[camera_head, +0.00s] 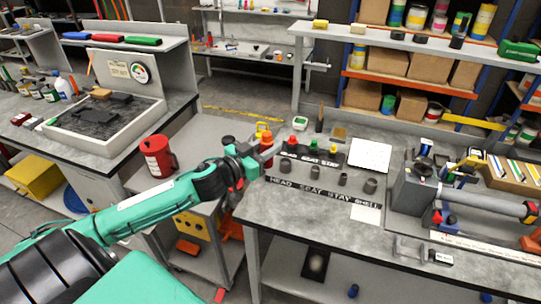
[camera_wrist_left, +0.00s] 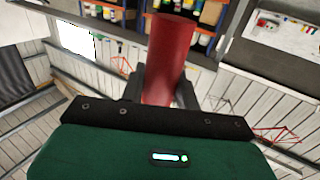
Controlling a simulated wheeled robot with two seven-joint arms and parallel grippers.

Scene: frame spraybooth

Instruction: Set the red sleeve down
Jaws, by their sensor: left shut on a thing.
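My left gripper (camera_head: 264,153) is shut on the red sleeve (camera_head: 266,141), at the left edge of the workbench (camera_head: 262,215). In the left wrist view the red sleeve (camera_wrist_left: 170,55) stands up between the two dark fingers (camera_wrist_left: 165,92); its lower end is hidden by the gripper. On the bench, red (camera_head: 292,138), green (camera_head: 312,143) and yellow (camera_head: 333,149) topped items stand by a black label strip. My right gripper is not in view.
Several grey sleeves (camera_head: 342,179) stand behind a strip (camera_head: 320,192) reading HEAD, SEAT, STAY, SHELL. White sheets (camera_head: 370,156) lie nearby. A grey clamp fixture (camera_head: 415,192) is at the right. The bench's front left is clear.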

